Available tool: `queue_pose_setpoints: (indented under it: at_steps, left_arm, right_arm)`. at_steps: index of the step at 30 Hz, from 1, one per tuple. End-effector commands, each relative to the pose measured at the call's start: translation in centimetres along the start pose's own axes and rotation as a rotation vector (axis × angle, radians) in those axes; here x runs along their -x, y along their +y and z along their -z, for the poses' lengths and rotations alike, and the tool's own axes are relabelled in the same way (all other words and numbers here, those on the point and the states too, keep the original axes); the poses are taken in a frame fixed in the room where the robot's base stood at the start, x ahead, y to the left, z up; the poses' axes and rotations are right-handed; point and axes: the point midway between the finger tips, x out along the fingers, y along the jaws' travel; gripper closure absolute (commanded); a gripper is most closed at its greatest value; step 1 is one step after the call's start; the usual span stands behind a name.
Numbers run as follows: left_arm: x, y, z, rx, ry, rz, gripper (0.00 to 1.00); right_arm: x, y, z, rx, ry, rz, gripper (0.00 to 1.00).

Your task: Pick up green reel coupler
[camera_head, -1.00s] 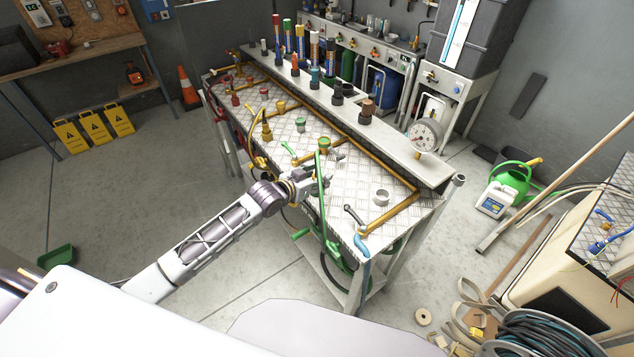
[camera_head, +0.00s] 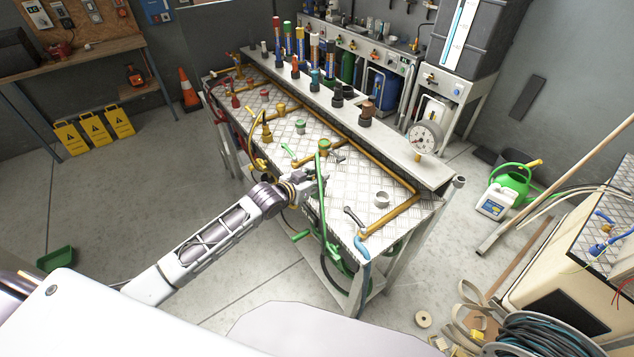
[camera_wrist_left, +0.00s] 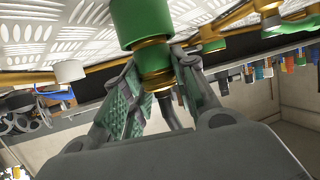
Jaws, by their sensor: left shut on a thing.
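The green reel coupler (camera_wrist_left: 145,20) is a green cylinder with a brass collar, large at the top of the left wrist view. My left gripper (camera_wrist_left: 157,72) is shut on its brass part, with a finger on each side. The green body stands out past the fingertips. In the head view my left gripper (camera_head: 320,182) is at the near edge of the metal workbench (camera_head: 345,195), beside an upright green hose (camera_head: 321,190). The held coupler is too small to make out there. My right gripper is not in view.
A brass pipe (camera_head: 372,168) runs along the bench top. A green-capped fitting (camera_head: 323,146) stands just behind my gripper. A pressure gauge (camera_head: 425,138) stands at the back right.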

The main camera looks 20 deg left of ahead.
Motion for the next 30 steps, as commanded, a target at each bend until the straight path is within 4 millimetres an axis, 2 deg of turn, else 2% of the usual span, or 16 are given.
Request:
queue_pose_setpoints:
  at_steps: [8, 24, 30]
  left_arm:
    - [0.4, 0.0, 1.2, -0.001, 0.004, 0.0, 1.0]
    - [3.2, -0.1, 7.9, -0.002, 0.003, 0.001, 1.0]
    - [3.8, 0.0, 9.1, 0.0, 0.001, 0.0, 1.0]
  right_arm:
    - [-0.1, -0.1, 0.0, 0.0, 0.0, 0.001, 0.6]
    - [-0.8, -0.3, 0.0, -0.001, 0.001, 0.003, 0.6]
    - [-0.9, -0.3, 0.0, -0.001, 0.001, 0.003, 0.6]
